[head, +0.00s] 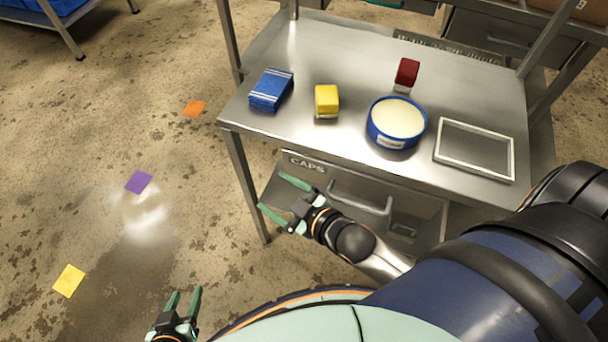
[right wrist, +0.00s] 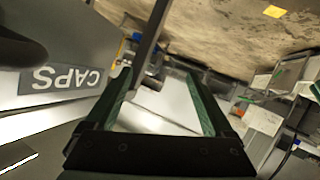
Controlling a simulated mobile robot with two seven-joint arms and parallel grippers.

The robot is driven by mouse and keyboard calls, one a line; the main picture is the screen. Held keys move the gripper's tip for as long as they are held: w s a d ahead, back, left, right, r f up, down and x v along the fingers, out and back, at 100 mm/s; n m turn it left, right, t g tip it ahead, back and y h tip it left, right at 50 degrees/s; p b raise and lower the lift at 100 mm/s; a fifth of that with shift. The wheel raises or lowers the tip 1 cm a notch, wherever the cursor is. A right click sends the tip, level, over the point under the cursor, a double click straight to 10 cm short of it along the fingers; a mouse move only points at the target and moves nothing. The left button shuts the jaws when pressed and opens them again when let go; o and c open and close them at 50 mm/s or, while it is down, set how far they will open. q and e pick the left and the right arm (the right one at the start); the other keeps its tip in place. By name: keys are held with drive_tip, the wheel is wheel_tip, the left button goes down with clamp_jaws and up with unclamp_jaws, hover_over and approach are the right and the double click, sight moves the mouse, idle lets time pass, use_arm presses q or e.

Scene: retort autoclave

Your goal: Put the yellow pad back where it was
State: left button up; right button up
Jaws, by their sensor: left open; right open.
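A yellow pad (head: 326,98), block-shaped with a pale lower part, sits on the steel table between a blue pack and a round blue tub. My right gripper (head: 272,195) is open and empty, beside the table's front left leg and below the tabletop, in front of the CAPS drawer. Its open fingers also show in the right wrist view (right wrist: 162,85), with nothing between them held. My left gripper (head: 184,300) is open and empty, low over the floor at the bottom of the head view. Both are apart from the pad.
The steel table (head: 330,45) also bears a blue pack (head: 271,90), a red block (head: 407,73), a blue tub (head: 397,122) and an empty pale frame (head: 474,151). Orange (head: 194,108), purple (head: 138,182) and yellow (head: 69,281) squares lie on the floor. The CAPS drawer (head: 375,200) is under the tabletop.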

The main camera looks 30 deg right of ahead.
drive_tip(key=s+d+f+m+g+h, duration=0.1)
drive_tip(key=s+f+m+g, duration=0.3)
drive_tip(key=s+f, duration=0.4)
drive_tip(key=shift+s+d+f+m, duration=0.25)
drive_tip(key=shift+s+f+m, duration=0.05)
drive_tip(key=shift+m, duration=0.2)
drive_tip(key=shift+c, duration=0.2)
